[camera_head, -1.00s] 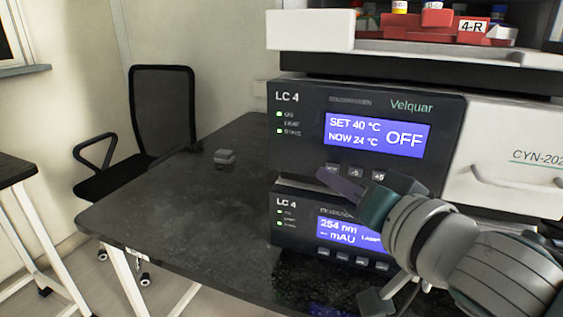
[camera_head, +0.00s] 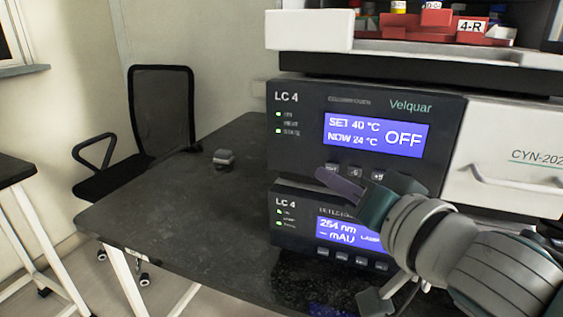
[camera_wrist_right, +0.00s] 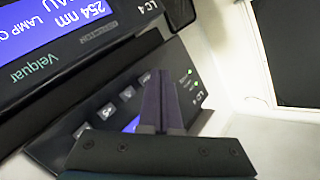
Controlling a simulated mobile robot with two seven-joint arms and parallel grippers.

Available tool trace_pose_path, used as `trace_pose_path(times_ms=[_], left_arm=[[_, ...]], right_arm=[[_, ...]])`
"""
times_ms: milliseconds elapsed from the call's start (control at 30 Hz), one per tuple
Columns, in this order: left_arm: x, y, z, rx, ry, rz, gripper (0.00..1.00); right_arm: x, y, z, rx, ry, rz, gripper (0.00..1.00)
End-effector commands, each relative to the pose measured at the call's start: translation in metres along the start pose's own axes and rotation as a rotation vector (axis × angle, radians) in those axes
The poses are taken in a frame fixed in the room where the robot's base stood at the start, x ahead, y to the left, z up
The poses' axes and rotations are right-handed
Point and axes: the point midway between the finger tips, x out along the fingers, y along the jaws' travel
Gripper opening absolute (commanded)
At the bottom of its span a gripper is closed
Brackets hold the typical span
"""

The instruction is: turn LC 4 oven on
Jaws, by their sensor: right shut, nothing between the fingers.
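The LC 4 oven (camera_head: 300,155) is the dark upper unit; its blue display (camera_head: 376,136) reads SET 40 °C, NOW 24 °C, OFF. A row of small buttons (camera_head: 355,173) sits below the display. My right gripper (camera_head: 322,174) is shut and empty, its dark fingertips just below the leftmost visible button in the head view. Whether it touches the panel, I cannot tell. In the right wrist view the shut fingers (camera_wrist_right: 163,76) stand before a panel with buttons (camera_wrist_right: 105,110) and green lights, partly hiding it. My left gripper is not in view.
An LC 4 detector (camera_head: 290,235) showing 254 nm sits directly below the oven, partly behind my right arm. A white CYN-202 unit (camera_head: 510,150) with a handle is at the right. A red 4-R rack (camera_head: 440,25) stands on top. The black bench (camera_head: 180,215) is mostly clear at left.

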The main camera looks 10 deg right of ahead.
Motion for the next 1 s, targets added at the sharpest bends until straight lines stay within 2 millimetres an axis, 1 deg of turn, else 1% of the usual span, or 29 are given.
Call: trace_pose_path(times_ms=[400,1000], left_arm=[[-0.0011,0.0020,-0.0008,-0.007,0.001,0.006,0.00],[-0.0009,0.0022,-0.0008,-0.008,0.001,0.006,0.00]], right_arm=[[0.0061,0.0042,-0.0047,0.000,0.001,-0.001,0.00],[0.0082,0.0061,-0.0058,0.000,0.000,0.000,0.00]])
